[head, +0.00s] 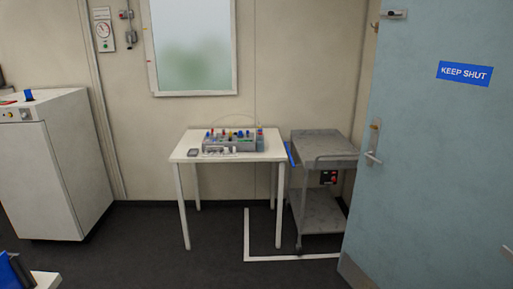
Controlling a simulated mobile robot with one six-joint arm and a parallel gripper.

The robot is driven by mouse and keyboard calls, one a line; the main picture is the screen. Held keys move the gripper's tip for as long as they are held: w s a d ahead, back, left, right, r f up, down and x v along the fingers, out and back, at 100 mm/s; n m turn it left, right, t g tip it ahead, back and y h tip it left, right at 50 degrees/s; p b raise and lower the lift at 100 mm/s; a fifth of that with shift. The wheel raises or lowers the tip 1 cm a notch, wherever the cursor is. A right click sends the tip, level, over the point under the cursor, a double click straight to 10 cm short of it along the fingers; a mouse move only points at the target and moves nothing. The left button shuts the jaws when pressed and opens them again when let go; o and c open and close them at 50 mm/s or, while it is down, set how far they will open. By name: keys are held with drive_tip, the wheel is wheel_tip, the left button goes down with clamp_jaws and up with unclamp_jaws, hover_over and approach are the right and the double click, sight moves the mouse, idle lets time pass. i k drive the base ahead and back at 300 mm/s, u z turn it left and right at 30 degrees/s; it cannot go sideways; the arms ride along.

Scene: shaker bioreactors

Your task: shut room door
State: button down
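The room door (430,165) is a light blue panel filling the right side of the head view. It carries a blue "KEEP SHUT" sign (464,73) and a metal lever handle (373,143) near its left edge. A metal fitting (394,14) sits at its top left. The door appears to stand open, swung into the room at an angle to the back wall. Its right edge and the doorway are out of view. My gripper is not in view.
A grey trolley (322,221) stands just left of the door, partly hidden by it. A white table (183,154) with a rack of small items (232,144) is beside it. A white cabinet (55,170) stands left. White tape (290,258) marks the dark floor. Open floor lies in front.

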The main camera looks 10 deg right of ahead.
sight(437, 212)
drive_tip(key=u, duration=0.2)
drive_tip(key=i, duration=1.55)
drive_tip(key=u, duration=0.2)
